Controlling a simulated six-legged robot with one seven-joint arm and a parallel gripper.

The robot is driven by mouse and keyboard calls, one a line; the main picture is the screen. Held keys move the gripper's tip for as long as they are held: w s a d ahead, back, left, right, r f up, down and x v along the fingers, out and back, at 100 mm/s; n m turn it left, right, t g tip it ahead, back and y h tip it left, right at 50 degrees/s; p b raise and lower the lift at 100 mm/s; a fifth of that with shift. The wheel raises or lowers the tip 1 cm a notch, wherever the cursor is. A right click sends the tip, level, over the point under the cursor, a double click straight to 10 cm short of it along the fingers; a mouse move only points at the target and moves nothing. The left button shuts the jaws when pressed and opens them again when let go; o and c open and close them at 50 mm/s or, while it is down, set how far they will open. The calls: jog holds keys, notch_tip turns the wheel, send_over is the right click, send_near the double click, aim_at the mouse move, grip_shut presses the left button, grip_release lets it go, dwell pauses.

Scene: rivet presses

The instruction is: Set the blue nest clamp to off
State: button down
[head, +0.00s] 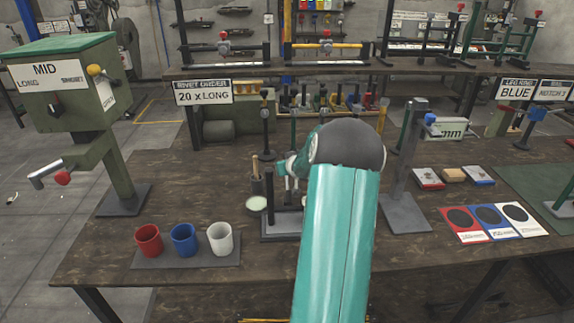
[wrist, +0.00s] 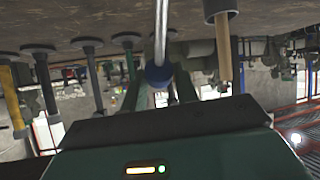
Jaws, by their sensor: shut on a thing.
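A blue ball knob (wrist: 158,76) on a thin metal rod shows in the wrist view, in front of my gripper; I take it for the handle of the blue nest clamp. My gripper (wrist: 163,92) has its two green fingers on either side of the knob and is shut on it. In the head view my own teal arm covers much of the middle of the bench. The end of the arm (head: 287,168) shows only in part there, over a dark stand (head: 278,226). The knob and the clamp's setting are hidden in that view.
A grey post (head: 408,170) with another blue knob stands right of my arm. Red, blue and white cups (head: 184,240) sit at the front left, near a green press (head: 70,95). Coloured cards (head: 490,222) lie at right. Several upright rods (wrist: 90,75) stand close by in the wrist view.

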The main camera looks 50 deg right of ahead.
jog(key=shift+d+r, duration=0.35)
jog(key=c, duration=1.2)
grip_release()
jog(key=shift+f, duration=0.1)
jog(key=shift+o, duration=0.6)
jog(key=shift+a+f, duration=0.1)
jog(key=v, duration=1.3)
jog(key=shift+s+a, duration=0.25)
jog(key=shift+a, duration=0.05)
jog(key=shift+s, duration=0.1)
